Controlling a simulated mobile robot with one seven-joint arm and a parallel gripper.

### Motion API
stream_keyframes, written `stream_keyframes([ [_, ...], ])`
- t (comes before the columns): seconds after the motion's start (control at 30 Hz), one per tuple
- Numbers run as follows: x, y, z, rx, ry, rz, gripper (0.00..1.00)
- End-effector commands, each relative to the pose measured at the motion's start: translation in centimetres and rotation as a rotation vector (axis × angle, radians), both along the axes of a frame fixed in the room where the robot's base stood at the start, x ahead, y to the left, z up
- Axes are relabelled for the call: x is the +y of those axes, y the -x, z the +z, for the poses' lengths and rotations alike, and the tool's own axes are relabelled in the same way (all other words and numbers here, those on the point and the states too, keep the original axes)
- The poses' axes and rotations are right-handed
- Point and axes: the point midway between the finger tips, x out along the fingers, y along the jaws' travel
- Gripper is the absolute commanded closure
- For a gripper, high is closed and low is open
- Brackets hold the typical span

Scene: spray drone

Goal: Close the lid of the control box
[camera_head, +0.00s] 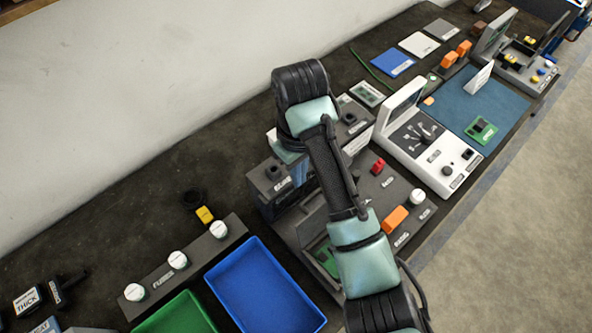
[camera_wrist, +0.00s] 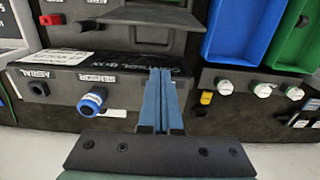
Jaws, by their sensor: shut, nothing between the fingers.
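The dark grey control box (camera_head: 265,200) stands on the bench, partly hidden under my arm in the head view. In the wrist view its top strip (camera_wrist: 110,72) carries white lettering and AERIAL and SENSOR labels, with a blue-ringed connector (camera_wrist: 92,102). A dark flat panel (camera_wrist: 150,14) shows at the top of that view; I cannot tell the lid's exact angle. My gripper (camera_wrist: 160,72) is shut and empty, its blue fingers over the lettered edge of the box. In the head view the gripper (camera_head: 300,172) is mostly hidden by my arm; contact is unclear.
A blue tray (camera_head: 312,314) and a green tray (camera_head: 178,325) lie left of the box, with a strip of white-capped knobs (camera_head: 178,261) behind. An orange block (camera_head: 395,219) and a white console (camera_head: 440,180) stand to the right. The wall runs behind the bench.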

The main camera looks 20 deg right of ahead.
Motion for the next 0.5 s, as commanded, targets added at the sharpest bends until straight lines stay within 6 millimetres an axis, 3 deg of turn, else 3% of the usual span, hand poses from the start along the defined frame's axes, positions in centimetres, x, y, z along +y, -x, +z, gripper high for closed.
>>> stream_keyframes([
  [0.03, 0.1, 0.0, -1.6, -0.001, -0.001, -0.001, 1.0],
  [0.1, 0.0, 0.0, -2.6, -0.001, 0.0, -0.001, 1.0],
  [0.5, -0.1, 0.1, -6.5, -0.003, 0.001, -0.002, 1.0],
])
